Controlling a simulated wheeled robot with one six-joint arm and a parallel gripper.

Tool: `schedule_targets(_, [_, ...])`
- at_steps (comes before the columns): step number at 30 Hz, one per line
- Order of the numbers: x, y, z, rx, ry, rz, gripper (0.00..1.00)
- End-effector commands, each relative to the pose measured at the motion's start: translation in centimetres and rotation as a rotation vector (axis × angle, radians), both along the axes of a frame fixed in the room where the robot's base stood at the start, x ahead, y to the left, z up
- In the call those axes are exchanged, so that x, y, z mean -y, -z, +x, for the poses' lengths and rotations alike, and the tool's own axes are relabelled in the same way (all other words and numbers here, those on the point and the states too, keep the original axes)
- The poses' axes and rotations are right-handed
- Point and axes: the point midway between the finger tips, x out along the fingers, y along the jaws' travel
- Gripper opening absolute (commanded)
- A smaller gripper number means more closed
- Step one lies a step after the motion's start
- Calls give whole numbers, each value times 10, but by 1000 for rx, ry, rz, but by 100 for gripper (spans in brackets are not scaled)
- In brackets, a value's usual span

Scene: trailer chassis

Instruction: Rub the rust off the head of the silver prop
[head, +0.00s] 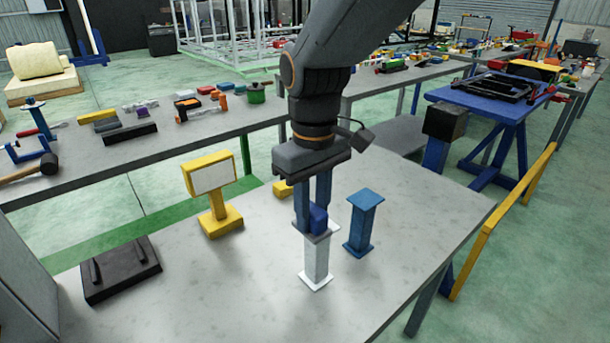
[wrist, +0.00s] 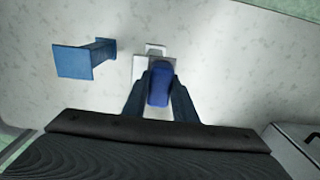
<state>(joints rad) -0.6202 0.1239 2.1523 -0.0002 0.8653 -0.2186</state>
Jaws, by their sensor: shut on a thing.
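The silver prop (head: 317,260) stands upright on the grey table, with a square base and a flat square head (head: 332,229). My gripper (head: 314,219) points down over that head, with its fingers shut on a small blue block (head: 318,218). The block is at the head's top surface and seems to touch it. In the wrist view the blue block (wrist: 161,84) sits between my two fingers, over the pale head (wrist: 140,68). The block and fingers cover much of the head, and I cannot make out rust on the part that shows.
A blue prop (head: 362,222) stands just right of the silver one. A yellow stand with a white panel (head: 212,178) is to the left, a small yellow block (head: 282,188) behind. A black plate (head: 121,270) lies at the left front. The table's front middle (head: 230,300) is clear.

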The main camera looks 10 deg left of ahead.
Motion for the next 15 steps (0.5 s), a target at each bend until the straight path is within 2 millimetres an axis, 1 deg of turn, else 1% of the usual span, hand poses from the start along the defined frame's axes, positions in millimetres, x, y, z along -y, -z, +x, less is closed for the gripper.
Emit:
schedule_targets(3, [-2,-6,-1,-2,3,-1,1])
schedule_targets(6, [-3,-29,-2,1,0,1,1])
schedule_targets(8, [-4,-32,-3,-1,-2,-1,1])
schedule_targets(15, [-3,-54,-2,0,-1,0,1])
